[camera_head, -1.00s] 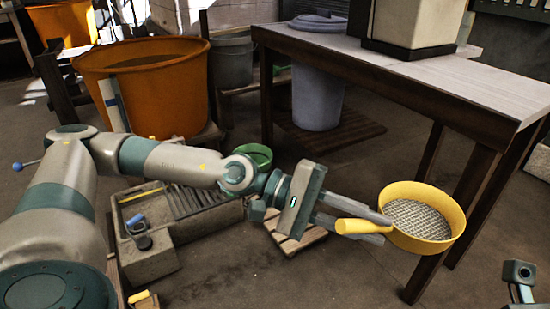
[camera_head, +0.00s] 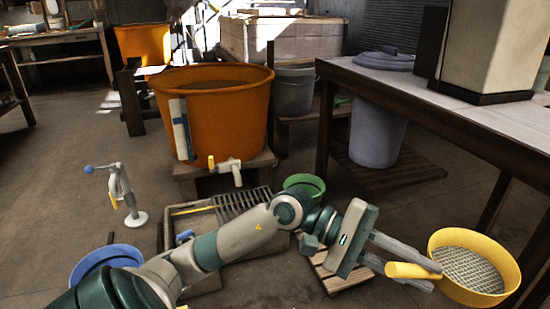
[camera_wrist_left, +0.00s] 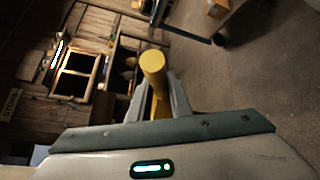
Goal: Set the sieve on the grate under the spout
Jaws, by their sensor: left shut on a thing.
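The yellow sieve (camera_head: 468,268) with its grey mesh is held at the lower right of the head view, level with the table's near legs. My left gripper (camera_head: 408,268) is shut on its yellow handle (camera_head: 412,271). In the left wrist view the handle (camera_wrist_left: 154,68) stands between the fingers. The dark slatted grate (camera_head: 243,201) lies on the stone basin below the orange tub, partly hidden by my left arm. The pale spout (camera_head: 232,168) sticks out low on the tub's front, above the grate. The sieve is well right of both. My right gripper is out of view.
The big orange tub (camera_head: 215,115) stands on a wooden block. A green bowl (camera_head: 304,183) sits right of the grate, and a small wooden pallet (camera_head: 340,277) lies under my gripper. A blue bucket (camera_head: 104,258) is at lower left. The long table (camera_head: 450,112) borders the right.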

